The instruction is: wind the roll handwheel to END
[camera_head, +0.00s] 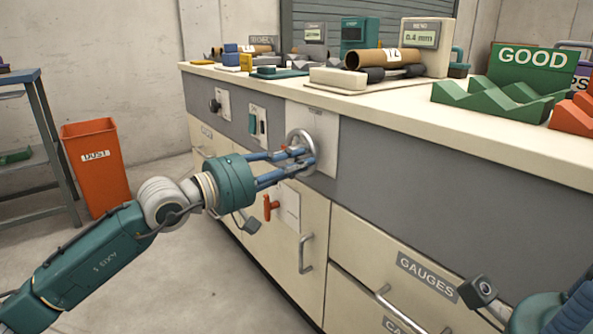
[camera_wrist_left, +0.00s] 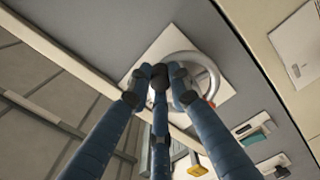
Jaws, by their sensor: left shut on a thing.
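The roll handwheel (camera_head: 299,132) is a pale metal ring on a light plate (camera_head: 326,130) set in the grey front of the bench. My left gripper (camera_head: 304,156) reaches it from the left, with blue fingers closed at the wheel. In the left wrist view the wheel's rim (camera_wrist_left: 213,78) curves behind the fingertips (camera_wrist_left: 160,75), which are shut around a dark knob on the wheel. A small red mark shows by the rim. The plate's label is too small to read, and fingers hide part of the wheel. My right gripper (camera_head: 580,303) is partly visible at the lower right, its fingertips cut off.
A red-orange lever (camera_head: 270,206) and a drawer handle (camera_head: 305,253) lie below the wheel. A black knob (camera_head: 214,105) and a green switch (camera_head: 254,123) are to its left. A cardboard roll (camera_head: 382,58) lies on the benchtop. An orange bin (camera_head: 97,165) stands on the floor.

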